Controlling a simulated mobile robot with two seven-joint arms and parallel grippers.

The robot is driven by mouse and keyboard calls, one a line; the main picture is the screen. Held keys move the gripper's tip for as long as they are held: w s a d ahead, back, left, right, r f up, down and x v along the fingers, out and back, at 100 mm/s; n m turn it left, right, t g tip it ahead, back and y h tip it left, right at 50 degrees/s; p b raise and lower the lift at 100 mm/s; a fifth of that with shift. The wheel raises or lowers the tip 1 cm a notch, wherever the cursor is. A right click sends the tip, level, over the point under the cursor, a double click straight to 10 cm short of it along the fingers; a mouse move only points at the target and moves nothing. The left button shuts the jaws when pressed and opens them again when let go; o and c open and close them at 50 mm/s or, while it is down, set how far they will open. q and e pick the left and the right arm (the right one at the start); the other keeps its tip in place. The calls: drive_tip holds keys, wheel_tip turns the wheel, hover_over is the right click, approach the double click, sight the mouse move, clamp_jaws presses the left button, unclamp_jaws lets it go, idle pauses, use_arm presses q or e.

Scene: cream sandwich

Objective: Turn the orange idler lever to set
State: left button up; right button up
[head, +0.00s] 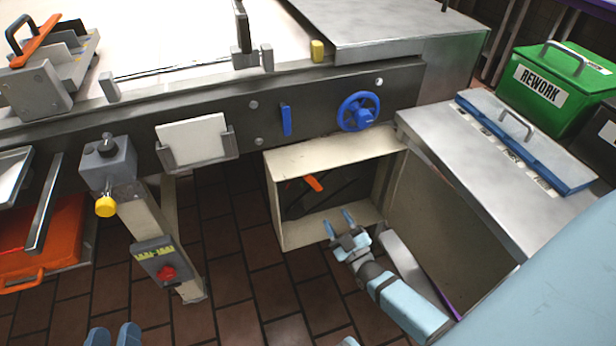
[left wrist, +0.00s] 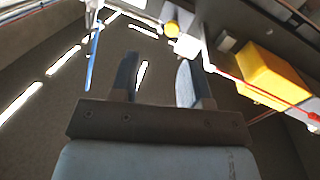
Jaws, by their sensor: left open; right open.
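The orange idler lever (head: 314,183) shows inside an open cream-coloured housing (head: 278,222) under the conveyor, in front of dark parts. It slants down to the right, and its mount is hard to make out. My right gripper (head: 339,222) is open and empty at the lower front of the housing, below and to the right of the lever. A gap shows between its fingertips and the lever. My left gripper (head: 113,335) shows only as two blue fingertips at the bottom left edge, apart and empty. Its open fingers also show in the left wrist view (left wrist: 157,80).
A blue handwheel (head: 361,112) and a blue handle (head: 286,120) sit on the dark rail above the housing. A post with a red button (head: 166,272) stands left. A metal-topped cabinet (head: 450,150) and a green REWORK bin (head: 570,75) are right. Tiled floor lies open between.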

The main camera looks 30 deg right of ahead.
sight(317, 187)
drive_tip(key=b+x, duration=0.2)
drive_tip(key=x, duration=1)
drive_tip(key=shift+r, duration=0.1)
use_arm(q)
drive_tip(key=shift+s+d+r+t+h, duration=0.1)
drive_tip(key=shift+d+r+t+h, duration=0.2)
drive_tip(key=shift+r, duration=0.5)
drive_tip(key=shift+s+d+r+t+h, duration=0.1)
drive_tip(key=shift+d+r+t+h, duration=0.15)
drive_tip(key=shift+r+t, duration=0.35)
drive_tip(key=shift+s+d+r+t+h, duration=0.1)
drive_tip(key=shift+d+r+t+h, duration=0.2)
drive_tip(key=shift+r, duration=0.65)
use_arm(e)
drive_tip(key=shift+w+r, duration=0.2)
drive_tip(key=shift+w, duration=0.2)
use_arm(q)
drive_tip(key=shift+a, duration=0.1)
drive_tip(key=shift+f, duration=0.1)
use_arm(e)
clamp_jaws()
